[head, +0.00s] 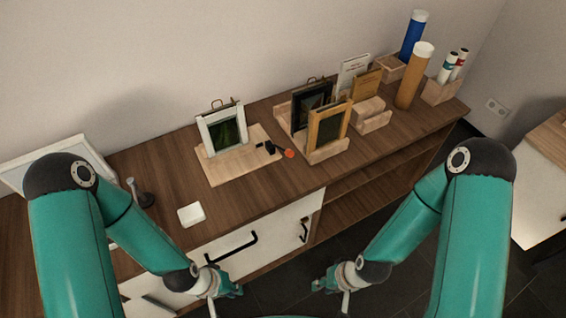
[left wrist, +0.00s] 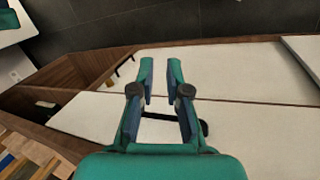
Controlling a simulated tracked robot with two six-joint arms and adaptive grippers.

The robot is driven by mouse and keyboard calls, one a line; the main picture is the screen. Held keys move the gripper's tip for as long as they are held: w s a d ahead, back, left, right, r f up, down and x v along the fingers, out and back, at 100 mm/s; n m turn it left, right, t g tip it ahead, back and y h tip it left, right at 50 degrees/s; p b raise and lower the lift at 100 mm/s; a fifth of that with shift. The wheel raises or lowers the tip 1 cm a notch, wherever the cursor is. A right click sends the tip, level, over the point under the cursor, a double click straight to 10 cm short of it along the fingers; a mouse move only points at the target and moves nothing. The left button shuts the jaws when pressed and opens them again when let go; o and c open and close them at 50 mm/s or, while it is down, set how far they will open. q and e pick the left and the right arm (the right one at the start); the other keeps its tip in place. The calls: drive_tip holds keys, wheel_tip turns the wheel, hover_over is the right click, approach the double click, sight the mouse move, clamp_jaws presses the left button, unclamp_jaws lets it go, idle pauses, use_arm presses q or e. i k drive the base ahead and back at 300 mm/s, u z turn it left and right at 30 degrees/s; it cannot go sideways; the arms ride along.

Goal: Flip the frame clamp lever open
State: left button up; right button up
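A white picture frame (head: 222,128) with a dark green picture stands on a pale wooden board (head: 222,172) on the cabinet top. Beside its right foot is a small black clamp (head: 269,147). A red-orange tip (head: 289,153), which looks like the end of the clamp lever, points right; its exact tilt is too small to tell. My left gripper (head: 236,291) is low in front of the cabinet, well away from the clamp. In the left wrist view its fingers (left wrist: 161,75) are apart with nothing between them. My right gripper (head: 322,284) hangs in front of the cabinet too; its finger opening is unclear.
Right of the board stands a wooden rack (head: 327,152) with dark and wooden frames. An orange tube (head: 414,78) and a blue tube (head: 413,38) stand further right. A white block (head: 191,214) lies near the front edge. A black drawer handle (head: 232,248) sticks out below.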

sight(290, 154)
drive_tip(key=z, duration=1.5)
drive_tip(key=i, duration=0.1)
drive_tip(key=u, duration=3)
drive_tip(key=k, duration=1.45)
drive_tip(key=u, duration=1.85)
drive_tip(key=i, duration=0.1)
drive_tip(key=z, duration=3.65)
drive_tip(key=i, duration=1)
drive_tip(key=u, duration=0.1)
